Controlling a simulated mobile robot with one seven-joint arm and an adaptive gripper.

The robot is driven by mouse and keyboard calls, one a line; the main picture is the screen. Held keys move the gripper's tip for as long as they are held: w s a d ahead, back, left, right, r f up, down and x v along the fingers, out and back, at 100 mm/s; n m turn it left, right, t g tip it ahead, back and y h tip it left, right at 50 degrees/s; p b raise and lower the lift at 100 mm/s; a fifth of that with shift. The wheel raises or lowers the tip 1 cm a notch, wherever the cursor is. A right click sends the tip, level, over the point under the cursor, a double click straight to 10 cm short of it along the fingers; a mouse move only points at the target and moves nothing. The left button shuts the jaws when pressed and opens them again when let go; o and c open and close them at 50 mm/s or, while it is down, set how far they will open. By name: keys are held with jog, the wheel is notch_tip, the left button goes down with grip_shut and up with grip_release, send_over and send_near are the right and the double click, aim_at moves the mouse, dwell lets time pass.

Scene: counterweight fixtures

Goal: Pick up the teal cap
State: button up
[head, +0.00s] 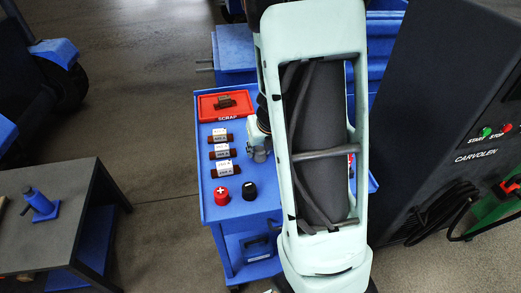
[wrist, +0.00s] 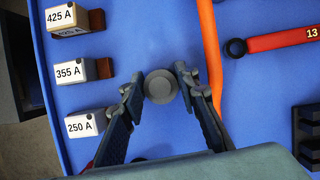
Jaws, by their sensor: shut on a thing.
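My gripper (wrist: 159,86) is over the blue cart top, with its two fingers on either side of a round grey piece (wrist: 160,87). The fingers are shut on this piece, which looks like a cap seen from above. Its colour reads as grey, and I see no clearly teal cap in either view. In the head view my gripper (head: 259,153) is low over the cart, right of the labelled blocks, partly hidden by my arm. I cannot tell whether the piece touches the cart top.
Labelled blocks (wrist: 72,70) line the left of the blue cart (wrist: 200,140). An orange strip (wrist: 209,50) and a red wrench (wrist: 280,41) lie to the right. A red scrap tray (head: 208,106), a red cap (head: 221,195) and a black cap (head: 249,190) are also on the cart.

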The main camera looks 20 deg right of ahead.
jog(key=shift+f, duration=0.1)
jog(key=shift+f, duration=0.15)
jog(key=o, duration=1)
jog(key=shift+c, duration=0.2)
